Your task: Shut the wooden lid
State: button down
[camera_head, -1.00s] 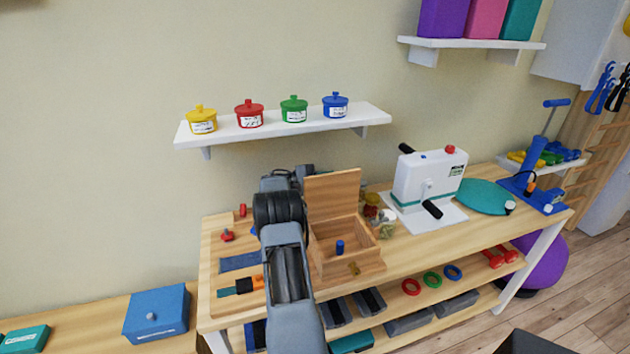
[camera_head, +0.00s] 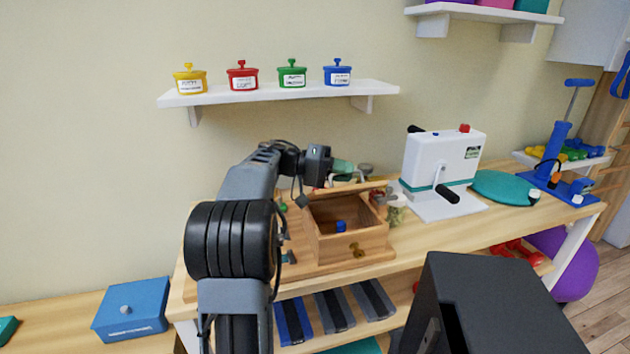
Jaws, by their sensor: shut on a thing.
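The wooden box (camera_head: 335,247) sits on the workbench with its inside showing. A small blue piece (camera_head: 341,226) is inside, and a brass-coloured catch (camera_head: 357,250) is on the front. The wooden lid (camera_head: 350,188) shows as a thin strip, nearly edge-on, along the back of the box. The box is not covered; I cannot tell the lid's exact tilt. My gripper (camera_head: 345,174) is at the lid's upper edge, shut on it. Its fingertips are small and partly hidden.
Small jars (camera_head: 394,210) stand close to the box's right side. A white machine with a crank (camera_head: 440,172) is farther right. A wall shelf (camera_head: 280,94) with several coloured pots hangs above. A blue box (camera_head: 131,310) is on the low left bench.

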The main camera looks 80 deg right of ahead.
jog(key=s+a+f+m+t+h+b, duration=0.2)
jog(key=a+f+m+b, duration=0.3)
jog(key=b, duration=0.8)
jog(key=shift+s+f+t+b, duration=0.2)
jog(key=shift+f+t+b, duration=0.15)
jog(key=shift+f, duration=0.55)
jog(key=shift+m, duration=0.3)
jog(key=shift+f, duration=0.15)
jog(key=c, duration=1.6)
grip_release()
jog(key=shift+o, duration=0.6)
jog(key=shift+w, duration=0.1)
